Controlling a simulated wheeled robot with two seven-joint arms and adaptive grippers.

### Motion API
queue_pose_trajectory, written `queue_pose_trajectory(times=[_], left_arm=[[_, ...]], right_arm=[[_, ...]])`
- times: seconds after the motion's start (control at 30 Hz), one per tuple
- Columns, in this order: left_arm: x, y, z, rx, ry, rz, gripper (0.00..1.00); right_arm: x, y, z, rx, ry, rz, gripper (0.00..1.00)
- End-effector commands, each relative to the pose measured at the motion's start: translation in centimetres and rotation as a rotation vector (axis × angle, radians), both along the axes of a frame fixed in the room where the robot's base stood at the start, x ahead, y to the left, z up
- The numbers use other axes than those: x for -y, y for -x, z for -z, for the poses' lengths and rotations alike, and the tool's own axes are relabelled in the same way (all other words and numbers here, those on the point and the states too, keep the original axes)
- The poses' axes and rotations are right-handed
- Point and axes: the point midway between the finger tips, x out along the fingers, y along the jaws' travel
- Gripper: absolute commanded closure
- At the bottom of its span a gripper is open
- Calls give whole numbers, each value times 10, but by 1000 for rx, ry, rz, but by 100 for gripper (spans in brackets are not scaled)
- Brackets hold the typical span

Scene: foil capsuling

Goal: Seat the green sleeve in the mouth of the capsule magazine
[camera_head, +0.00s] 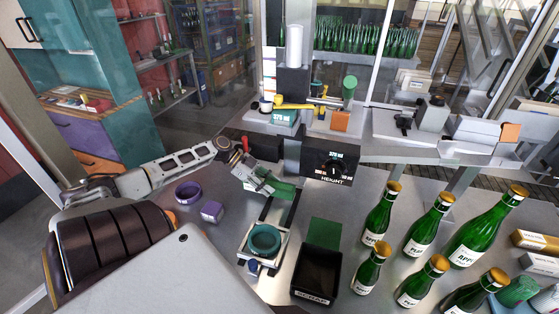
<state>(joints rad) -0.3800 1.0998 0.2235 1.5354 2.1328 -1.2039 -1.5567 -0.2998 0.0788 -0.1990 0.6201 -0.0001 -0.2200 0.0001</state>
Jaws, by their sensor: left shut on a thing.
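My left gripper (262,183) reaches in from the left and is shut on a green piece (283,190), which looks like the green sleeve. The fingers hide part of it, so its full shape and tilt cannot be told. Just below it in the picture, a teal ring (265,240) sits on a pale stand on the table. Whether this ring is the magazine's mouth cannot be told. A tilted green cylinder (350,86) stands on the back bench. My right gripper is not in view.
Green bottles (378,214) with gold tops fill the table's right. A black scrap bin (317,272) stands in front. A black height box (330,167) is close to my gripper's right. A purple ring (188,193) and purple block (212,212) lie left. Ribbed green cups (517,291) stand far right.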

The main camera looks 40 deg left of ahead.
Motion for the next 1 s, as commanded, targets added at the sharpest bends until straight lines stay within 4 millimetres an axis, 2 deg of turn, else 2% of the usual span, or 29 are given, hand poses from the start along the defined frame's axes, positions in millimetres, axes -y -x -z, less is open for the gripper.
queue_pose_trajectory(times=[0.2,0.4,0.63,1.0], left_arm=[[-37,16,0,2,1,-5,90],[-61,28,0,1,1,-3,90],[-73,35,0,2,1,0,90],[-74,35,0,2,0,0,90]], right_arm=[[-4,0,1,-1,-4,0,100],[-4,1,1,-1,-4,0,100],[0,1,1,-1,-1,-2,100],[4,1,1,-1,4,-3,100]])
